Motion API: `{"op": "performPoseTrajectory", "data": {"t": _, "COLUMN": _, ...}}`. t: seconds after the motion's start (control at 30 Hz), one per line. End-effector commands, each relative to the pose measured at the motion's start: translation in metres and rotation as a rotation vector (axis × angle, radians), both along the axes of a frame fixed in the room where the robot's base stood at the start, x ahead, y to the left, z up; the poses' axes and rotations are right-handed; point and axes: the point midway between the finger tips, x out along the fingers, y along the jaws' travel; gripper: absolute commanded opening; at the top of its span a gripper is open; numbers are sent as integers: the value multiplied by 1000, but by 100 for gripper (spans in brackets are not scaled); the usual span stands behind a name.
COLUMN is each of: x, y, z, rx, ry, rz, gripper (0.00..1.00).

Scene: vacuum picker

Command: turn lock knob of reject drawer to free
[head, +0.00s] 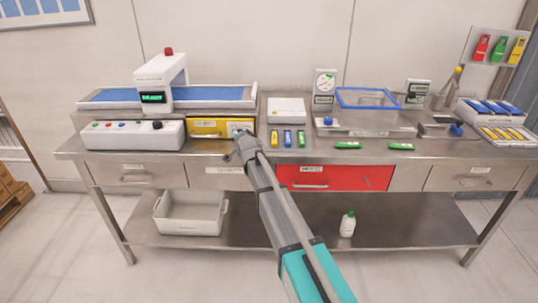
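The red drawer (333,177) in the bench front, right of centre, looks like the reject drawer. It appears shut, with a light handle and a small label whose text is too small to read surely. A small dark mark (367,181) right of the handle may be its lock knob; its setting cannot be made out. My gripper (241,133) is at the bench top by the right end of a yellow panel, left of and above the red drawer, apart from it. Its fingers are too small to show whether they are open or shut.
The steel bench (400,180) carries a blue conveyor (110,95), a white control box (130,135) and a blue-rimmed tray (368,90). Green items (348,145) lie near its front edge. Below are a grey bin (190,213) and a white bottle (347,225). Floor in front is clear.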

Motion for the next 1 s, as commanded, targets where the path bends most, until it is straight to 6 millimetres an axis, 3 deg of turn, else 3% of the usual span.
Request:
{"op": "performPoseTrajectory", "data": {"t": 0.37, "x": 0, "y": 1, "z": 1, "rx": -144, "ry": 5, "rz": 0, "gripper": 79}}
{"op": "performPoseTrajectory", "data": {"t": 1.0, "x": 1, "y": 4, "z": 1, "rx": -658, "ry": 21, "rz": 0, "gripper": 79}}
